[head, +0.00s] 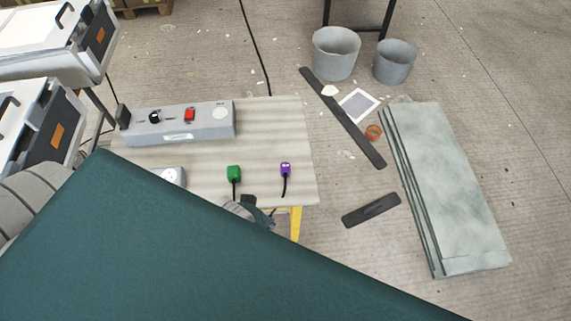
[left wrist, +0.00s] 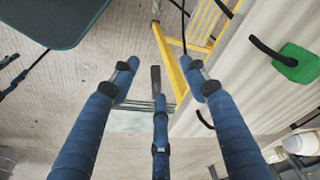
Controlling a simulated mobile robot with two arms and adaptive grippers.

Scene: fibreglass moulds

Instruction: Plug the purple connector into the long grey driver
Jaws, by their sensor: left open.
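The long grey driver (head: 180,124) lies along the back of the bench in the head view, with a black knob, a red switch and a pale round disc on its top. The purple connector (head: 286,169) stands near the bench's right front, its black cable running toward the front edge. It cannot be made out in the left wrist view. My left gripper (head: 250,209) is partly hidden at the bench's front edge, left of and nearer than the purple connector. In the left wrist view its blue fingers (left wrist: 161,78) are spread with nothing between them. My right gripper is not in view.
A green connector (head: 233,173), also in the left wrist view (left wrist: 298,62), stands left of the purple one. A white unit (head: 172,177) is farther left. The bench (head: 262,125) has yellow legs. A dark green panel hides the lower head view. Buckets (head: 336,52) and boards lie right.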

